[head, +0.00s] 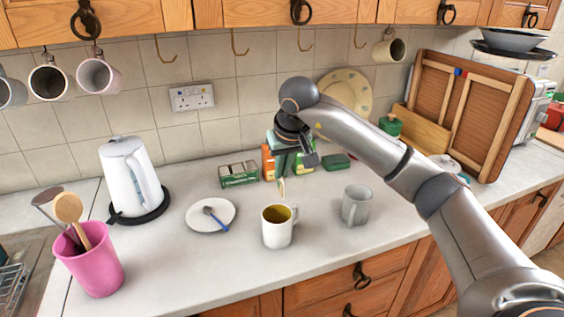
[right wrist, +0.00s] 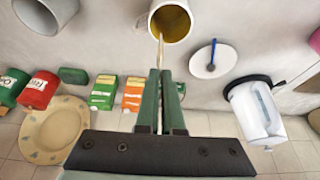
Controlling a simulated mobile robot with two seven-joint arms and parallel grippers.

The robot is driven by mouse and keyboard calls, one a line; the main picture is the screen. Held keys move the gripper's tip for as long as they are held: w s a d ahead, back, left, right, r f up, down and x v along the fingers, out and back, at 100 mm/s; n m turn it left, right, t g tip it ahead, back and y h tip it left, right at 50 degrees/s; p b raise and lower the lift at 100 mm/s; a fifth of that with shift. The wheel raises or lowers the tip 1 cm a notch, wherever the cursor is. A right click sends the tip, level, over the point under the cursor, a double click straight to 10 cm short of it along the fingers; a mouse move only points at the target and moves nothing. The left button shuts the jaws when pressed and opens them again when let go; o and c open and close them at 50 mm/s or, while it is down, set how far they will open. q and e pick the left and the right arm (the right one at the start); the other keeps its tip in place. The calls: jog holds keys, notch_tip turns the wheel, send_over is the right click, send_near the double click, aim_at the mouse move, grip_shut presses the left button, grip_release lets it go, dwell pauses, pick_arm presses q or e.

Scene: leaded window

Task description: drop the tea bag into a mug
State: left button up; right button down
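A white mug (head: 278,228) with a yellow inside stands on the counter in the head view; it shows at the top of the right wrist view (right wrist: 169,22). A grey mug (head: 356,205) stands to its right. My right gripper (head: 284,172) is above and slightly behind the white mug, pointing down. Its green fingers (right wrist: 165,78) are shut on a thin cream tea bag (right wrist: 159,55), which extends toward the mug's mouth. In the head view the tea bag (head: 281,188) hangs above the mug's rim. My left gripper is not in view.
A saucer (head: 212,222) with a blue-handled spoon lies left of the white mug, near a white kettle (head: 128,175) and a pink utensil pot (head: 92,265). A green box (head: 238,175) and an orange box (right wrist: 133,95) stand behind. Mugs hang under the cupboards.

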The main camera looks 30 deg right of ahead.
jog(key=shift+f+b, duration=0.35)
jog(key=shift+f, duration=0.5)
jog(key=c, duration=1)
grip_release()
jog(key=shift+r, duration=0.1)
jog(key=v, duration=1.2)
jog(key=shift+s+a+r, duration=0.1)
jog(key=shift+s+r, duration=0.05)
jog(key=shift+s, duration=0.05)
